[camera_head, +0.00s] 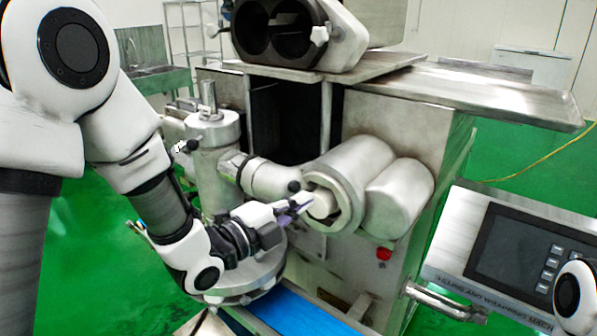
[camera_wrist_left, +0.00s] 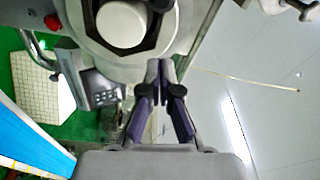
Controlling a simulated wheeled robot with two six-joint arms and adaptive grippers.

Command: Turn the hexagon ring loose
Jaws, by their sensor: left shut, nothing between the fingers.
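The hexagon ring (camera_head: 351,190) is a grey metal collar on the end of a horizontal cylinder on the machine's front. A pale round plug (camera_head: 320,204) sits in its middle. In the left wrist view, the ring (camera_wrist_left: 169,30) is at the top, cut off by the frame edge, with a dark six-sided opening around the white plug (camera_wrist_left: 121,22). My left gripper (camera_head: 304,202) is shut and empty, its fingertips close to the ring's left side in the head view. In the left wrist view, the fingertips (camera_wrist_left: 160,72) are together just below the ring's rim. I cannot tell whether they touch it.
The steel machine body (camera_head: 455,150) stands behind, with a second cylinder (camera_head: 400,198) right of the ring. A red button (camera_head: 383,254) is below it. A control panel (camera_head: 520,255) stands at right. A blue belt (camera_head: 300,312) runs below the gripper.

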